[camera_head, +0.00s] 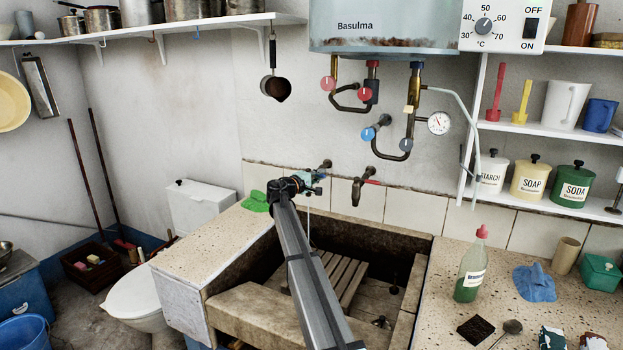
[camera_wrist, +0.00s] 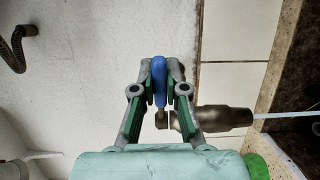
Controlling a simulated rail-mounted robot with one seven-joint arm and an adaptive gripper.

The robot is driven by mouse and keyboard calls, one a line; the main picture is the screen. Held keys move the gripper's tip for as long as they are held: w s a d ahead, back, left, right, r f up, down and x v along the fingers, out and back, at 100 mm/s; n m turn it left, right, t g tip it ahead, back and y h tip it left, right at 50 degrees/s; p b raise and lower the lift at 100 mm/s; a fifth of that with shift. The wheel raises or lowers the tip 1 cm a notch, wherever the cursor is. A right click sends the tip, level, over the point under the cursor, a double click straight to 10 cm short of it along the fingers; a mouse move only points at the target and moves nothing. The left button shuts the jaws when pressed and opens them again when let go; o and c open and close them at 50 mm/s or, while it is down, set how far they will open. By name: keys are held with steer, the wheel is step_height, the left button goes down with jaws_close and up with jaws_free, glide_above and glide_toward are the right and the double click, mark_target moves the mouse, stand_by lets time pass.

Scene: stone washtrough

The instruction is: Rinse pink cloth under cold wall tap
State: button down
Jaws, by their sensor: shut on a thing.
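The cold wall tap (camera_head: 326,165) sticks out of the wall above the stone trough (camera_head: 245,305), mostly hidden by my gripper (camera_head: 306,187). In the wrist view my gripper (camera_wrist: 159,68) is shut on the tap's blue handle (camera_wrist: 159,82), with one finger on each side. The dark metal tap body (camera_wrist: 225,118) lies beside the right finger. A thin pale water stream (camera_wrist: 285,115) runs from its mouth; it also shows in the head view (camera_head: 308,222), falling toward the trough. I cannot make out a pink cloth in either view; my arm covers part of the trough.
A slatted wooden rack (camera_head: 345,280) lies in the trough. A green cloth (camera_head: 255,201) lies on the left ledge. A bottle (camera_head: 471,268) and a blue cloth (camera_head: 535,283) are on the right counter.

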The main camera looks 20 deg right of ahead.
steer(key=c, duration=1.2)
jaws_free()
steer(key=v, duration=1.2)
